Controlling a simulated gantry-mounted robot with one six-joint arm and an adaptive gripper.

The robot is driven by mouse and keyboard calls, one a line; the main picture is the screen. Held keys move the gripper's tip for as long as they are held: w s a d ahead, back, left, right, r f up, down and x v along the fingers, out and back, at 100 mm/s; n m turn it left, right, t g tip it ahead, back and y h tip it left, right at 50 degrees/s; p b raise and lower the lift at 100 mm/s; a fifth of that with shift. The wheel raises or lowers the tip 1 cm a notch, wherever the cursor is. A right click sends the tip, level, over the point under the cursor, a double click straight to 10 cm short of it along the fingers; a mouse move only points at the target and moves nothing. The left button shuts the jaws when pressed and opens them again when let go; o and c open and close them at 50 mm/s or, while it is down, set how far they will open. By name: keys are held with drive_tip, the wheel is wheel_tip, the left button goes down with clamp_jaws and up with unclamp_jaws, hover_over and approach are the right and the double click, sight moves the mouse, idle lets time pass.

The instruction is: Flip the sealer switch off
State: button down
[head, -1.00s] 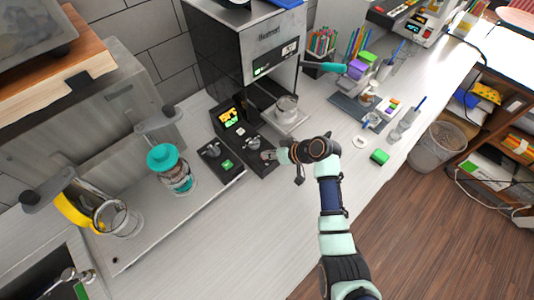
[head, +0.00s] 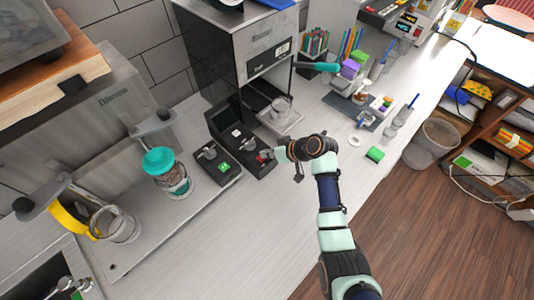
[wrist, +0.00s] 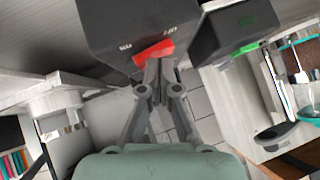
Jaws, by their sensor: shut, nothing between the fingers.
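The sealer's black control box (head: 240,142) stands on the counter, with a dark screen (head: 222,116) at its back end. Its red rocker switch (wrist: 153,52) shows in the wrist view on the dark face (wrist: 115,25), between two small white labels. My gripper (wrist: 157,66) is shut and empty, its fingertips at the red switch and partly over its lower edge. In the head view my gripper (head: 267,154) is at the front right end of the control box, and the switch is mostly hidden there.
A second black box with a green button (head: 223,167) stands just left. A clear cup (head: 281,106) sits in the tall machine (head: 238,50) behind. Open counter lies in front of my gripper.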

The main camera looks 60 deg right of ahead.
drive_tip(key=r+p, duration=0.2)
drive_tip(key=r, duration=0.1)
drive_tip(key=r+p, duration=0.1)
drive_tip(key=r, duration=0.1)
drive_tip(key=shift+s+d+p, duration=0.1)
drive_tip(key=shift+s+p, duration=0.25)
drive_tip(key=a+v, duration=0.1)
drive_tip(key=v, duration=0.7)
drive_tip(key=shift+s+a+r, duration=0.2)
drive_tip(key=shift+a+r, duration=0.1)
drive_tip(key=w+a+r+n+p, duration=0.1)
drive_tip(key=w+a+r+p, duration=0.2)
drive_tip(key=w+a+r, duration=0.45)
drive_tip(key=w+a+r+n+p, duration=0.2)
drive_tip(key=w+a, duration=0.2)
drive_tip(key=a, duration=0.7)
drive_tip(key=s+a+r+n+t+p, duration=0.1)
drive_tip(key=a+r+p, duration=0.1)
drive_tip(key=a+r, duration=0.5)
drive_tip(key=s+a+r+t+p, duration=0.1)
drive_tip(key=a+r, duration=0.6)
drive_tip(key=a, duration=0.7)
drive_tip(key=shift+a+n+t+p, duration=0.25)
drive_tip(key=shift+n+t+p, duration=0.25)
drive_tip(key=shift+p, duration=0.45)
drive_tip(key=shift+f, duration=0.15)
